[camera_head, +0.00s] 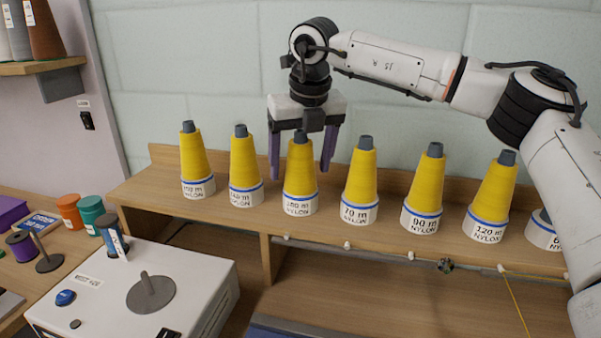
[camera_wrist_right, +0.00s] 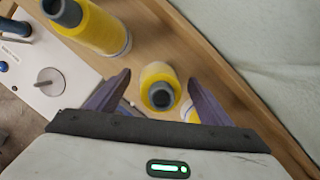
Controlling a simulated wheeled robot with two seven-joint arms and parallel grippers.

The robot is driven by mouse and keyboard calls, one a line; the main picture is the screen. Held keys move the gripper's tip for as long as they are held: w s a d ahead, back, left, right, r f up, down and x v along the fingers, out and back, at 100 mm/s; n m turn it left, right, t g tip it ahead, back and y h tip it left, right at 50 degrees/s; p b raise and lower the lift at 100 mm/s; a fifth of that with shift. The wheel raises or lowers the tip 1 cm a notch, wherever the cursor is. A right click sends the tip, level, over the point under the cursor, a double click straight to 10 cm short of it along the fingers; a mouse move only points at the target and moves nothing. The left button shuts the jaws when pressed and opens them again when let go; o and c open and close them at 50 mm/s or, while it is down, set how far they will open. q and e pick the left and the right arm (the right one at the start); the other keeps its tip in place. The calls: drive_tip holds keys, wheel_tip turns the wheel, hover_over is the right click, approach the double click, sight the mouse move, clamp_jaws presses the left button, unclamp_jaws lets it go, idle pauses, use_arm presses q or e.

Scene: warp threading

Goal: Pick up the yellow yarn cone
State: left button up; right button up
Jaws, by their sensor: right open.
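Several yellow yarn cones with grey tips and white labelled bases stand upright in a row on a wooden shelf (camera_head: 330,222). My right gripper (camera_head: 301,172) is open over the third cone from the left (camera_head: 300,182), with one purple finger on each side of its upper part. In the right wrist view that cone (camera_wrist_right: 160,85) shows from above between the two open fingers (camera_wrist_right: 155,95), with gaps on both sides. Its label is small and hard to read. Neighbouring cones, one at the left (camera_head: 244,168) and one labelled 70 m (camera_head: 361,178), stand apart from the fingers. My left gripper is not in view.
A white box with a grey disc and spindle (camera_head: 150,292) stands at the front left. A pale wall (camera_head: 210,75) rises behind the shelf. A yellow thread (camera_head: 517,305) hangs at the right.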

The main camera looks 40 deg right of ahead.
drive_tip(key=c, duration=1.3)
